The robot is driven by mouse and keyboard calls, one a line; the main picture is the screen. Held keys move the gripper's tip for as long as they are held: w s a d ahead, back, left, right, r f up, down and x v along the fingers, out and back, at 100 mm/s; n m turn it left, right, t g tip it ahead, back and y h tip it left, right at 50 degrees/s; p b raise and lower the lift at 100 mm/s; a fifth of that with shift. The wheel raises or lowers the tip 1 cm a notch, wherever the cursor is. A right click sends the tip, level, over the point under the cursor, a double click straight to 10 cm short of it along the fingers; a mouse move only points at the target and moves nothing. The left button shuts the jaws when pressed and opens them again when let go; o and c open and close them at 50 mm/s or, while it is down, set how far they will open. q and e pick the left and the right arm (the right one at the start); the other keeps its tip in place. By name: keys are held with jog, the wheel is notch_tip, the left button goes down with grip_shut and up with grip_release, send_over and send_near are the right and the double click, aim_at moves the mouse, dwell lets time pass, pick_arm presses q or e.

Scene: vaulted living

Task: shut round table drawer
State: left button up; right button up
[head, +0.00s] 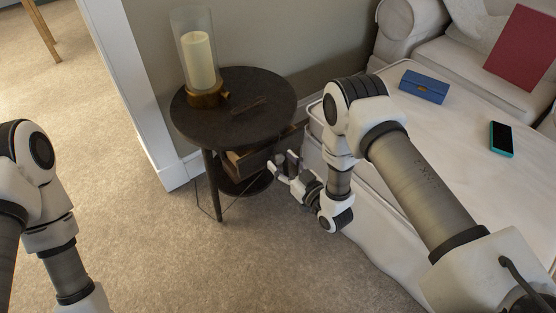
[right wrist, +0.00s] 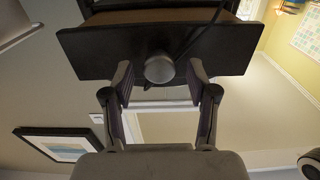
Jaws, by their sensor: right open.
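The dark round table (head: 222,133) stands against the wall in the head view. Its drawer (head: 248,160) sticks out below the top, on the side toward my right arm. In the right wrist view the dark drawer front (right wrist: 95,52) spans the upper part, with a grey round knob (right wrist: 159,68) at its middle. A brown strip of the drawer inside shows beyond the front. My right gripper (head: 281,169) is open close to the drawer front. In the wrist view its fingers (right wrist: 160,86) stand either side of the knob, apart from it. My left gripper is out of frame.
A candle in a glass holder (head: 199,62) and a small dark item (head: 249,106) are on the tabletop. A white couch (head: 440,120) is close on the right, bearing a blue box (head: 423,86) and a phone (head: 501,139). Carpet (head: 150,245) is clear in front.

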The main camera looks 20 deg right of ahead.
jog(key=shift+x, duration=1.05)
grip_shut()
jog(key=b+x, duration=0.2)
jog(key=x, duration=0.5)
jog(key=shift+w+a+f, duration=0.1)
jog(key=shift+w, duration=0.45)
jog(key=shift+r, duration=0.25)
jog(key=shift+c, duration=0.3)
grip_release()
jog(key=shift+o, duration=0.3)
jog(key=shift+w+a+f, duration=0.1)
jog(key=shift+w, duration=0.05)
